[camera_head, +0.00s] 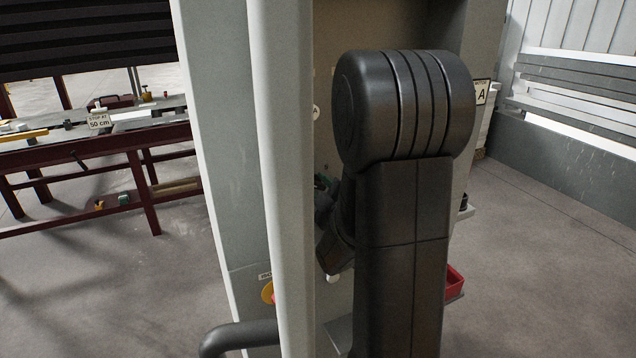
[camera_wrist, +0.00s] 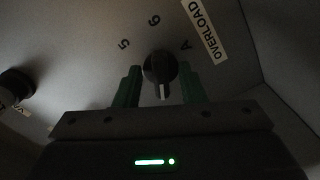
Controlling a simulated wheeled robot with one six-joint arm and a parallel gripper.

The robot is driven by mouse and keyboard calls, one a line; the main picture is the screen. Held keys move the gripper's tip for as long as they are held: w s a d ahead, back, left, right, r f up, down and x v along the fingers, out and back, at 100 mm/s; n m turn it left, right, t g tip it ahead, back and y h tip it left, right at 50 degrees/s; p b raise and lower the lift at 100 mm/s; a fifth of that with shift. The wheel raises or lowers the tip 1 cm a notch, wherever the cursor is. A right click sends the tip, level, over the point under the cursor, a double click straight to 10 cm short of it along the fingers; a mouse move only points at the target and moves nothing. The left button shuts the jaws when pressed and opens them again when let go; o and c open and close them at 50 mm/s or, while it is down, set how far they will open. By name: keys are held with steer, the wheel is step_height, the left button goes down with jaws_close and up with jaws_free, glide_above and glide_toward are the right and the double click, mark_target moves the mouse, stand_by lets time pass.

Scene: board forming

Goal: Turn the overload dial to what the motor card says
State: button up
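The overload dial (camera_wrist: 158,68) is a dark round knob with a pale pointer mark, on a grey panel under an OVERLOAD label (camera_wrist: 205,28). The pointer faces down in the wrist view, away from the printed 5, 6 and A. My gripper (camera_wrist: 160,88) has its green fingers apart, one on each side of the knob; I cannot tell whether they touch it. In the head view my arm hides the dial and most of the gripper. A white card (camera_head: 481,92) at the cabinet's right shows a large A; its left part may be hidden by my arm.
Another dark knob (camera_wrist: 15,88) is on the panel at left. The cabinet's pale post (camera_head: 285,180) stands close to my arm. A red bin (camera_head: 454,282) sits low behind the arm. A dark red workbench (camera_head: 130,140) stands far left. The floor at right is clear.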

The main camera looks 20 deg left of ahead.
steer(key=shift+x, duration=0.85)
steer(key=shift+s, duration=0.1)
steer(key=shift+c, duration=0.5)
jaws_close()
